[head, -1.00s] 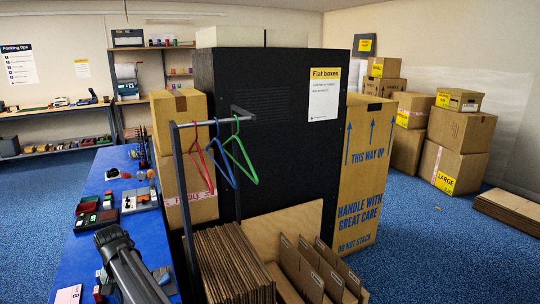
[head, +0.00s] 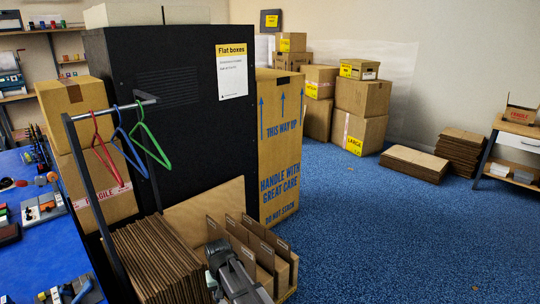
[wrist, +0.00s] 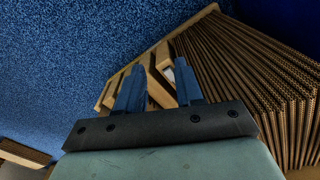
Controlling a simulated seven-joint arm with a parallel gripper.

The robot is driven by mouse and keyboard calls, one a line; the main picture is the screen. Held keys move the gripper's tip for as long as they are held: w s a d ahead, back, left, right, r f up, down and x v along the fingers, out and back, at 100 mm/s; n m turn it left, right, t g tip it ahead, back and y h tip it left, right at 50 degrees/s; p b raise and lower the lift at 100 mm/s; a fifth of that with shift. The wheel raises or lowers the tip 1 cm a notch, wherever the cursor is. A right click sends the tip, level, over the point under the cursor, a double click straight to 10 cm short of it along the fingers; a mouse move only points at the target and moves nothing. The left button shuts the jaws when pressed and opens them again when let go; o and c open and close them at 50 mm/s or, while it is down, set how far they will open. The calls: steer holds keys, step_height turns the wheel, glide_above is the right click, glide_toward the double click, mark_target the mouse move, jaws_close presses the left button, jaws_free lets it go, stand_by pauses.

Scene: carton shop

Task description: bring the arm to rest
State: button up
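My arm shows at the bottom of the head view (head: 235,280), in front of the wooden divider bin and the flat cardboard stack. Its fingertips cannot be made out there. In the wrist view, my gripper (wrist: 158,72) has its two blue fingers apart, with nothing held between them. Beyond the fingers lie the upright stack of flat cardboard (wrist: 245,75) on the right and part of the wooden bin (wrist: 158,92). I cannot tell how far the fingers are from them.
A clothes rack (head: 85,190) with several hangers stands left of the flat cardboard (head: 155,255). The divider bin (head: 285,262) is beside it. A black cabinet (head: 170,110) and tall carton (head: 280,150) stand behind. A blue table (head: 50,255) is at left. Blue floor (head: 400,230) is open at right.

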steer(key=s+d+f+m, duration=0.1)
steer(key=s+d+f, duration=0.2)
steer(key=d, duration=0.8)
steer(key=s+d+f+m, duration=0.2)
steer(key=s+d, duration=0.1)
steer(key=d, duration=0.8)
steer(key=s+d+f+m, duration=0.1)
steer(key=s+d+f, duration=0.15)
steer(key=d, duration=0.85)
steer(key=s+f+g, duration=0.3)
steer(key=s+f, duration=0.7)
steer(key=s, duration=0.4)
steer(key=s+f+g, duration=0.3)
steer(key=s+f, duration=0.7)
steer(key=s, duration=0.5)
steer(key=shift+s+f+g, duration=0.25)
steer(key=shift+f+g, duration=0.15)
